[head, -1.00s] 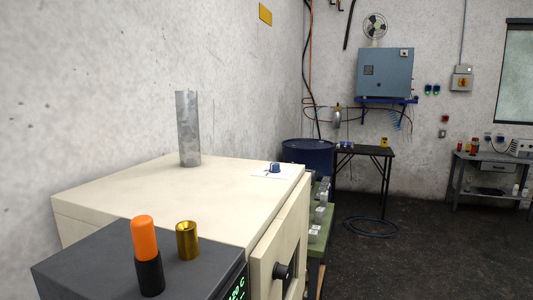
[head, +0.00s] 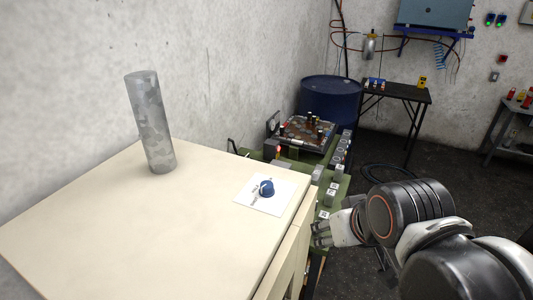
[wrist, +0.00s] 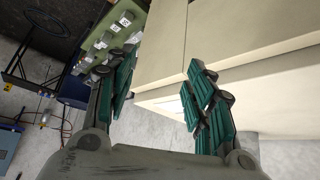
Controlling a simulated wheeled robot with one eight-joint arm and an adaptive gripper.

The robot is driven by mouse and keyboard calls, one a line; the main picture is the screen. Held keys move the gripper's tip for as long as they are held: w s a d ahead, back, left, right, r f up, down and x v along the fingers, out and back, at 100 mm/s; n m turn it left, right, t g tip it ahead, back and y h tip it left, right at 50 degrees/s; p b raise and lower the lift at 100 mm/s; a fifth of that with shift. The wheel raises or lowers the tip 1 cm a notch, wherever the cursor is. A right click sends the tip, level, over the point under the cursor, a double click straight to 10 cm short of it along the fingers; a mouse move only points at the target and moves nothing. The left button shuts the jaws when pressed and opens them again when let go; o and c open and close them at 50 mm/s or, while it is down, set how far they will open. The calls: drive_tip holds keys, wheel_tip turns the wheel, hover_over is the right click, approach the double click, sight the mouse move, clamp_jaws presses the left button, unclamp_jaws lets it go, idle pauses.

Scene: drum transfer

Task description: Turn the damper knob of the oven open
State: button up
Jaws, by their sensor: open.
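The cream oven (head: 130,225) fills the lower left of the head view. The blue damper knob (head: 267,188) stands on a white plate (head: 258,205) on the oven's top, near its right edge. My gripper (head: 318,233) is to the right of the oven's edge, apart from the knob. In the wrist view my gripper (wrist: 160,95) is open, with green-padded fingers wide apart and nothing between them. The oven's edge (wrist: 175,50) shows beyond the fingers there. The knob cannot be made out in the wrist view.
A grey metal flue pipe (head: 150,125) rises from the oven top by the wall. A green bench (head: 337,190) with several small blocks lies beyond the oven's right side. A blue drum (head: 331,100) and a black table (head: 400,93) stand behind. The oven top around the knob is clear.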

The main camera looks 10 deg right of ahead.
wheel_tip(320, 180, up, 9)
drive_tip(key=w+a+p, duration=0.1)
drive_tip(key=w+p, duration=0.1)
drive_tip(key=p, duration=0.3)
wheel_tip(320, 180, up, 4)
drive_tip(key=n+g+p, duration=0.1)
drive_tip(key=n+g, duration=0.6)
hover_over(266, 183)
wheel_tip(266, 183, down, 13)
drive_tip(key=shift+f+p, duration=0.2)
drive_tip(key=shift+p, duration=0.45)
drive_tip(key=c, duration=1.1)
